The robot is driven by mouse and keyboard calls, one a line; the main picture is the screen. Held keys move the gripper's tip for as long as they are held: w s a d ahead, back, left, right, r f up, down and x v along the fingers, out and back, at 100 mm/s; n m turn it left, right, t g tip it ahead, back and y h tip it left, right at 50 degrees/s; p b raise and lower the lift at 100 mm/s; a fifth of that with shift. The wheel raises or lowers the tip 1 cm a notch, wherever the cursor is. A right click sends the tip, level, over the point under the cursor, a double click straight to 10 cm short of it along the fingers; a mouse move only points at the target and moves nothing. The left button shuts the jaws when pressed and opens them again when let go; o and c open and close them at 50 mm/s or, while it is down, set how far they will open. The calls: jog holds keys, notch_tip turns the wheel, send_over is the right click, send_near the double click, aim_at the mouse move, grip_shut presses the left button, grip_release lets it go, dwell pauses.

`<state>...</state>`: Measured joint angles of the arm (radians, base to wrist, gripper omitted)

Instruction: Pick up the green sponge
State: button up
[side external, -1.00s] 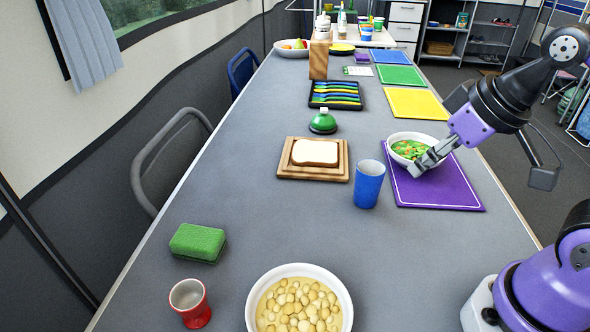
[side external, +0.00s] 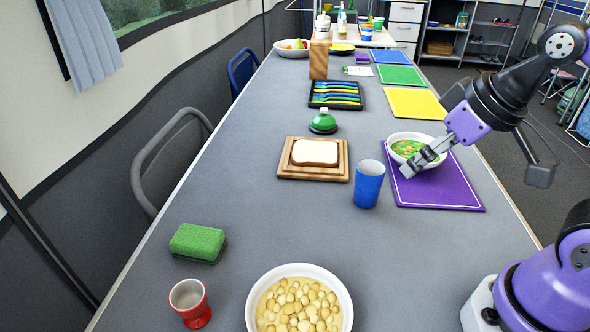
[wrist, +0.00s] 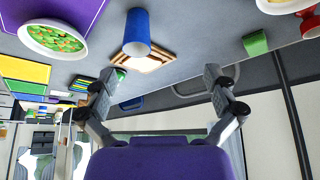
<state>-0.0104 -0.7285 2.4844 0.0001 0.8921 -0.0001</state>
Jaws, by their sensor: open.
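The green sponge (side external: 198,242) lies flat on the grey table at the front left in the side view, near the table's left edge. In the wrist view the sponge (wrist: 255,43) shows at the upper right, beyond the fingers. My gripper (side external: 412,168) is at the right side of the table, in front of the bowl of vegetables and over the purple mat, far from the sponge. In the wrist view my gripper (wrist: 165,88) has its two fingers spread apart with nothing between them.
A blue cup (side external: 368,184) and a bread slice on a wooden board (side external: 283,170) stand between my gripper and the sponge. A red cup (side external: 191,303) and a bowl of yellowish round pieces (side external: 299,300) are near the sponge. The vegetable bowl (side external: 394,137) is beside my gripper.

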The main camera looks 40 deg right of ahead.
jog(key=w+a+n+y, duration=0.1)
jog(key=w+a+n, duration=0.1)
jog(key=w+a, duration=0.5)
jog(key=n+y, duration=0.3)
jog(key=n, duration=0.1)
send_near(197, 237)
jog(key=shift+n, duration=0.3)
jog(key=x, duration=0.4)
jog(key=shift+w+a, duration=0.3)
jog(key=shift+d+x, duration=0.2)
jog(key=shift+x, duration=2.7)
jog(key=shift+s+f, duration=0.15)
jog(key=c, duration=0.9)
